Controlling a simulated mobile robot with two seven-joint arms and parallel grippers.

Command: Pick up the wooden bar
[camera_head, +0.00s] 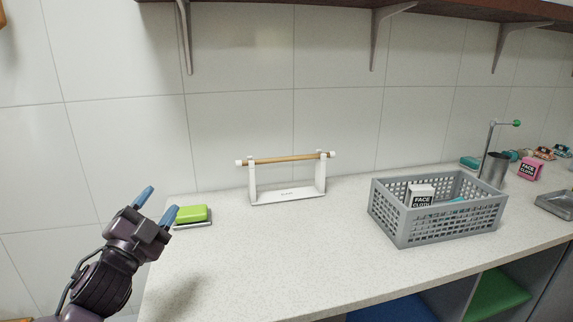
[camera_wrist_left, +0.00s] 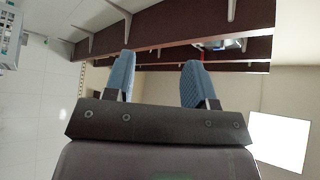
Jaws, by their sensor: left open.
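The wooden bar (camera_head: 285,159) is a thin tan rod with white ends. It lies level across the two uprights of a white stand (camera_head: 288,195) on the counter, near the tiled wall. My left gripper (camera_head: 158,204) is open and empty at the left end of the counter, well to the left of the bar and apart from it. In the left wrist view the two blue fingers (camera_wrist_left: 157,80) are spread with nothing between them, and the bar does not show there. My right gripper is not in view.
A green sponge (camera_head: 190,213) on a small dish sits near my left gripper, between it and the stand. A grey basket (camera_head: 437,230) with a face cloth box (camera_head: 421,193) stands to the right. The counter front (camera_head: 270,260) is clear. A shelf (camera_head: 300,8) hangs above.

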